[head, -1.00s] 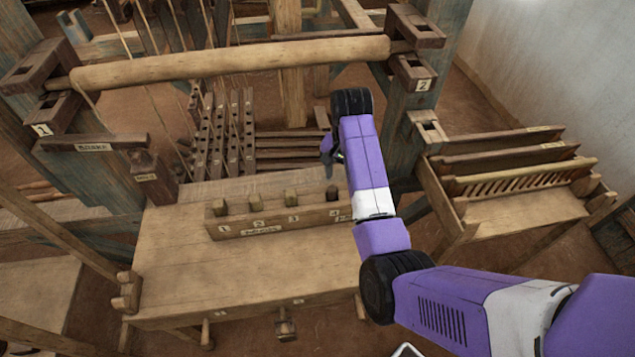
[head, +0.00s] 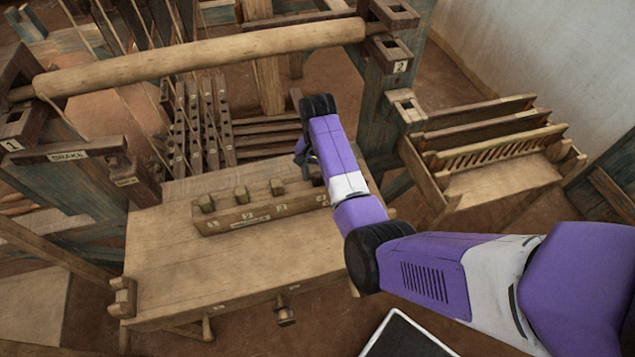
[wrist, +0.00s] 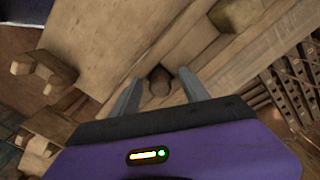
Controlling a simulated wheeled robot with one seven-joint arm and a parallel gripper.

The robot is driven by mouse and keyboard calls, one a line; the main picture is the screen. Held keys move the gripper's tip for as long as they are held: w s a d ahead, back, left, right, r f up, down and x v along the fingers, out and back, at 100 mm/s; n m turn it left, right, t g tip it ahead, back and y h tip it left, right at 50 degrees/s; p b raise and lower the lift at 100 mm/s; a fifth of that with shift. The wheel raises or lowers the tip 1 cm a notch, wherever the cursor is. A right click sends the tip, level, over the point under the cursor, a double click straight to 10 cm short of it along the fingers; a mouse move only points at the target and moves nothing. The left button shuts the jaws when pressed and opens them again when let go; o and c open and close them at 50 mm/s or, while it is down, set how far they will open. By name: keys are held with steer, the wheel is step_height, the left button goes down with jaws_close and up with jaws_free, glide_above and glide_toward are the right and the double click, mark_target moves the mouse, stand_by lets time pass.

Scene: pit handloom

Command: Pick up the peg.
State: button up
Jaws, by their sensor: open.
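A wooden rack (head: 226,222) with numbered places stands on the loom's bench. The place at the rack's right end is hidden behind my arm in the head view.
A thick wooden roller (head: 200,58) spans the loom behind the bench (head: 240,262). A slatted wooden stand (head: 510,182) is at the right, before a pale wall. The bench top in front of the rack is clear.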

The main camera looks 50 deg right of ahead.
jaws_close()
steer(key=shift+r, duration=0.1)
step_height(320, 180, up, 20)
steer(key=p, duration=0.3)
stand_by(0.8)
steer(key=shift+s, duration=0.1)
